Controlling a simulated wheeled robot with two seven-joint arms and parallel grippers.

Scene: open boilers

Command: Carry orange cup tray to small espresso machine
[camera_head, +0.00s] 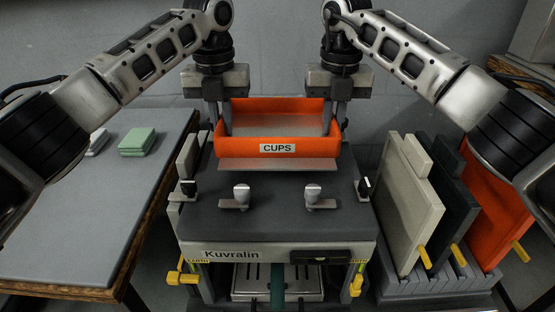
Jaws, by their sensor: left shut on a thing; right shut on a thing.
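The orange cup tray (318,149), with a "CUPS" label on its front, is over the back of the espresso machine (283,213). The machine is grey, with "Kuvralin" on its front. My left gripper (222,123) is shut on the tray's left side. My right gripper (338,121) is shut on its right side. The tray looks level, and its grey inside shows no cups. I cannot tell whether its underside touches the machine top.
At right, a grey rack (436,286) holds upright cream (408,205), dark and orange boards. Small knobs stand on the machine's top.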

